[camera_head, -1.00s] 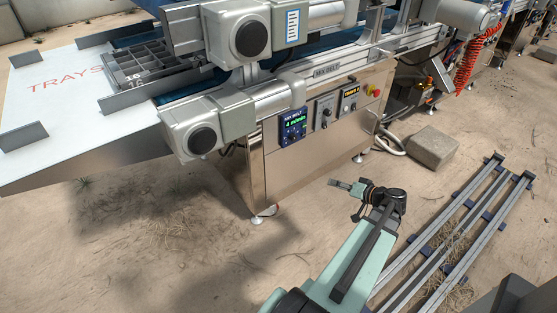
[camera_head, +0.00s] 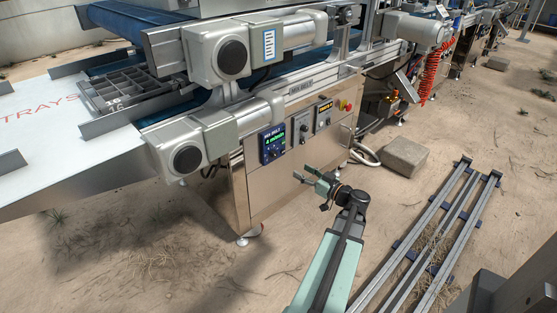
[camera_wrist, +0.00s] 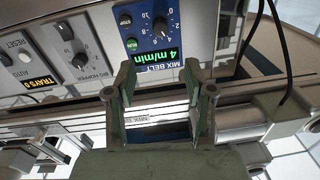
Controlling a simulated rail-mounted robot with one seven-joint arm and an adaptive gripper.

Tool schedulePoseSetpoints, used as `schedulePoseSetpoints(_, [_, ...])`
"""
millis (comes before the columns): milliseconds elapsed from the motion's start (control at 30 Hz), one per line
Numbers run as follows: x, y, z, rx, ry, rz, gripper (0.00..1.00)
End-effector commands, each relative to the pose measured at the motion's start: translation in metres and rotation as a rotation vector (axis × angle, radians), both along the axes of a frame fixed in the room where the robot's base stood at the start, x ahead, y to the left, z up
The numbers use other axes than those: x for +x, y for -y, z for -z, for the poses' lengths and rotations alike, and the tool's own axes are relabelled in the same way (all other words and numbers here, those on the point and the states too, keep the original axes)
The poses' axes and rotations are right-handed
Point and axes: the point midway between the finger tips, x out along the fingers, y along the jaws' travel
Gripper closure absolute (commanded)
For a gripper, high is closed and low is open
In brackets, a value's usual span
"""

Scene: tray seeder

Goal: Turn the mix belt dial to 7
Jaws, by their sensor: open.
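The mix belt panel (camera_head: 272,145) is a blue box on the machine's steel front. Its green display reads 4 m/min in the wrist view (camera_wrist: 174,55), which shows the panel upside down. The mix belt dial (camera_wrist: 161,27) is a dark round knob inside a printed number scale, beside a green RUN button (camera_wrist: 126,19). The dial's exact pointer angle is hard to tell. My gripper (camera_head: 311,190) is open and empty, in front of the cabinet, right of and below the panel. In the wrist view its fingers (camera_wrist: 160,70) stand apart below the panel, not touching the dial.
Right of the mix belt panel are a grey hopper dial panel (camera_head: 303,128) and an orange-lit trays panel (camera_head: 323,115), with red and yellow buttons (camera_head: 345,104) beyond. A motor housing (camera_head: 187,152) juts out at left. A stone block (camera_head: 404,157) and rails (camera_head: 420,235) lie at right.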

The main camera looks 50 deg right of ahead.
Motion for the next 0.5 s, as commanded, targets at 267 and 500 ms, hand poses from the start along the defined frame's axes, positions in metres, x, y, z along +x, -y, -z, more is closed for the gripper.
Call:
schedulePoseSetpoints(267, [0.058, 0.008, 0.003, 0.000, -0.001, -0.004, 0.47])
schedulePoseSetpoints(500, [0.100, 0.013, 0.002, 0.001, -0.001, -0.003, 0.47])
